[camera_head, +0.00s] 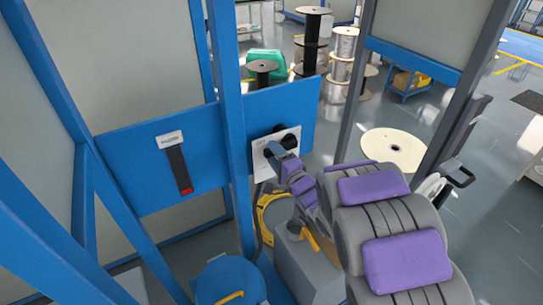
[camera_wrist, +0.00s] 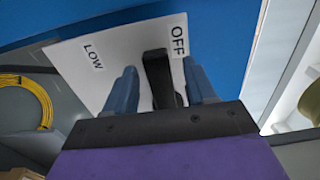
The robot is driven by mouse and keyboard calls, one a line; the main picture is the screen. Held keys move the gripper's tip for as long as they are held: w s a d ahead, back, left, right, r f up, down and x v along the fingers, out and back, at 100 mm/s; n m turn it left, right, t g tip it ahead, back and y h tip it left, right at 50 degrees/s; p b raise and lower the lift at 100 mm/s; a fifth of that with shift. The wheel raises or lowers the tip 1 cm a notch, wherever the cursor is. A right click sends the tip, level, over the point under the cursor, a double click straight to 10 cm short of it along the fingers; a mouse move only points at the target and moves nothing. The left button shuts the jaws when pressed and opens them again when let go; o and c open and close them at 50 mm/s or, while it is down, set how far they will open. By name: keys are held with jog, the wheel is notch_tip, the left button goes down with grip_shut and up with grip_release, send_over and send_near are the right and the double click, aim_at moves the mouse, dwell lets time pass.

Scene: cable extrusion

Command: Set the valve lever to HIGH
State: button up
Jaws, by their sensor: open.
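The valve lever (camera_wrist: 158,75) is a black bar in front of a white label plate (camera_wrist: 85,60) on a blue panel. In the wrist view the plate reads LOW at the left and OFF at the upper right, with the lever's top just left of OFF. No HIGH label is visible. My gripper (camera_wrist: 160,84) is open, one blue finger on each side of the lever, with small gaps visible. In the head view the gripper (camera_head: 283,145) is at the white plate (camera_head: 291,136) and hides much of the lever.
A blue post (camera_head: 227,120) stands close left of the plate. Left of it, a black strip with a red end (camera_head: 178,168) is on the blue panel (camera_head: 125,165). A grey box (camera_head: 305,265) and yellow coil (camera_head: 265,215) sit below. Spools (camera_head: 312,40) stand behind.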

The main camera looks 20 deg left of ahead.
jog(key=shift+a+f, duration=0.2)
jog(key=shift+a, duration=0.85)
jog(key=c, duration=0.6)
jog(key=shift+d, duration=0.2)
grip_shut()
jog(key=shift+w+d+f, duration=0.1)
jog(key=shift+f, duration=0.1)
jog(key=w+d+f+n+p, duration=0.3)
jog(key=w+d+f+n, duration=0.3)
jog(key=n, duration=1.2)
jog(key=shift+w+f, duration=0.25)
jog(key=shift+f, duration=0.55)
